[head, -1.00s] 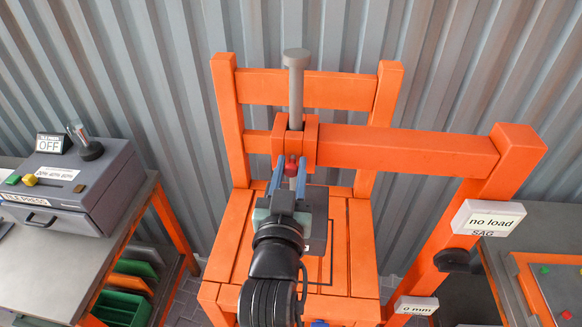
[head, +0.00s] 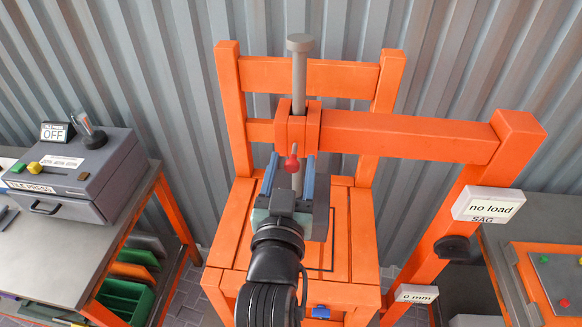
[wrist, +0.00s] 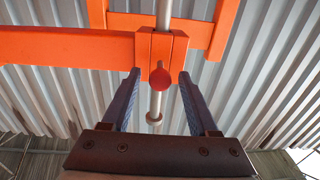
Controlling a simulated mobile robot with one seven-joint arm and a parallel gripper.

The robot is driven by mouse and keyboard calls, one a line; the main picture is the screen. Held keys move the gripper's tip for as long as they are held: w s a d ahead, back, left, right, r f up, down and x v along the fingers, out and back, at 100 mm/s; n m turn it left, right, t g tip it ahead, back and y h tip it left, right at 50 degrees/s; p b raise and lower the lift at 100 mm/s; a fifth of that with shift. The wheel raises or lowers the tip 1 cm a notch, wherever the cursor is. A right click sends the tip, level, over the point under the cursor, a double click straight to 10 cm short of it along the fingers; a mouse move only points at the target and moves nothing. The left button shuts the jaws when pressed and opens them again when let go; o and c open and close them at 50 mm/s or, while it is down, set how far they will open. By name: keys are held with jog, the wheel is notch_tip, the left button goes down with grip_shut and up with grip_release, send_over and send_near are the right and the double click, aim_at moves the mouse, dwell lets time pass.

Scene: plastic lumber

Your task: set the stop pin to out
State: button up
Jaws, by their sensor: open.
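The stop pin is a red knob (head: 292,163) on a short stem at the front of the orange bracket (head: 298,125). In the wrist view the round red knob (wrist: 160,80) faces me near the middle. A grey vertical rod (head: 300,75) passes through the bracket behind it. My gripper (head: 290,158) is open, its two blue fingers spread to the left and right of the knob. In the wrist view gaps show between the knob and both fingers. How far the pin reaches into the bracket is hidden.
An orange beam (head: 410,135) runs right from the bracket to a post with a "no load" sign (head: 490,204). An orange slatted stand (head: 350,225) lies below. A grey press (head: 75,175) stands on the left bench. A right bench (head: 560,230) stands beyond the post.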

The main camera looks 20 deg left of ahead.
jog(key=shift+s+f, duration=0.1)
jog(key=shift+s+d, duration=0.15)
jog(key=shift+s, duration=0.1)
jog(key=b+v, duration=0.2)
jog(key=v, duration=1)
jog(key=shift+s, duration=0.15)
